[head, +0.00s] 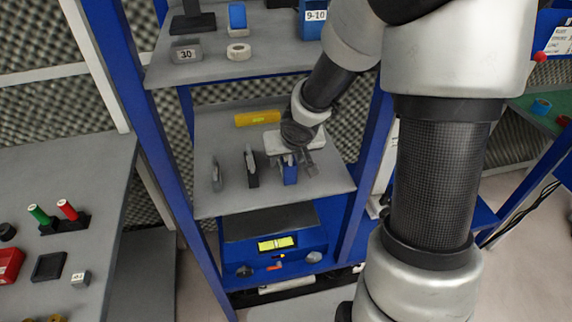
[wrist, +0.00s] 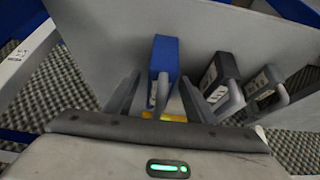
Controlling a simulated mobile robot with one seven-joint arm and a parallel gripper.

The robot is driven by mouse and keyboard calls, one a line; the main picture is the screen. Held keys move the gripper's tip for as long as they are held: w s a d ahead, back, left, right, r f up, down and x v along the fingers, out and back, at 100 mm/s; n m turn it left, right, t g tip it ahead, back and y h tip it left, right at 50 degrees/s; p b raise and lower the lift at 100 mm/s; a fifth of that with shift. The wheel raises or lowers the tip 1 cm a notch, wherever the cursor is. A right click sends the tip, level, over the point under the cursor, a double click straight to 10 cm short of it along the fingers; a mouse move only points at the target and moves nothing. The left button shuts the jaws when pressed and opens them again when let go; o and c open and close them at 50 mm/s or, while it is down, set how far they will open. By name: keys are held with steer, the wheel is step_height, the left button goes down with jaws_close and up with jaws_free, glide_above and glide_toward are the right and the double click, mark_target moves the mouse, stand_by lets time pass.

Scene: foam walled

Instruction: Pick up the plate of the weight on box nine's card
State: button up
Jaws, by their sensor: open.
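Three upright weight-like pieces with pale handles stand on the middle shelf of a blue-framed rack: a blue one (head: 290,175), a black one (head: 252,168) and a grey one (head: 216,176). My gripper (head: 298,158) is over the blue one. In the wrist view, my open gripper (wrist: 157,92) has a finger on each side of the blue piece (wrist: 165,56) and its handle; contact cannot be told. The black piece (wrist: 219,72) and a further dark piece (wrist: 264,84) are to the right there. Their labels are too small to read. I cannot tell which card is box nine's.
A yellow block (head: 257,118) lies behind on that shelf (head: 325,184). The upper shelf (head: 215,72) holds a grey block marked 30 (head: 186,54), a pale ring (head: 238,52) and a blue box marked 9-10 (head: 313,22). A grey table (head: 100,165) is at left.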

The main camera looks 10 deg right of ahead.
steer(key=b+x, duration=0.1)
steer(key=x, duration=0.1)
steer(key=shift+w+f, duration=0.2)
steer(key=shift+f, duration=0.1)
jaws_close()
stand_by(1.1)
steer(key=shift+w+r, duration=0.15)
steer(key=shift+r, duration=0.1)
